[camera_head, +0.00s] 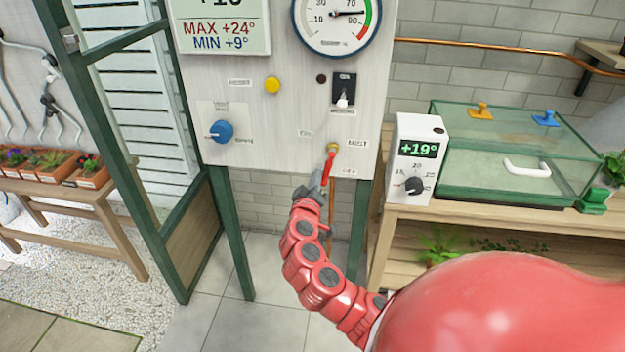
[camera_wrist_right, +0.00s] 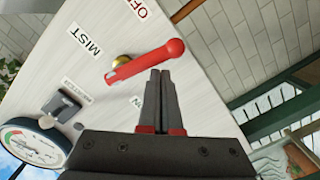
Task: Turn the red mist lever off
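The red mist lever (camera_head: 327,168) hangs from a brass pivot (camera_head: 333,147) on the pale control panel, pointing down and slightly left. The ON label (camera_head: 306,134) is left of it and the OFF label (camera_head: 349,171) is at its lower right. In the right wrist view, the lever (camera_wrist_right: 145,62) crosses in front of my right gripper, its round end to the right. My right gripper (camera_wrist_right: 160,73) has its fingers together, with the tips right at the lever's outer part on the ON side; actual contact is unclear. It also shows in the head view (camera_head: 323,182). My left gripper is not in view.
The panel also carries a blue knob (camera_head: 221,131), a yellow button (camera_head: 272,85), a black switch (camera_head: 343,91) and a round gauge (camera_head: 336,22). A thermostat box (camera_head: 418,160) and glass case (camera_head: 520,158) stand on a bench to the right.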

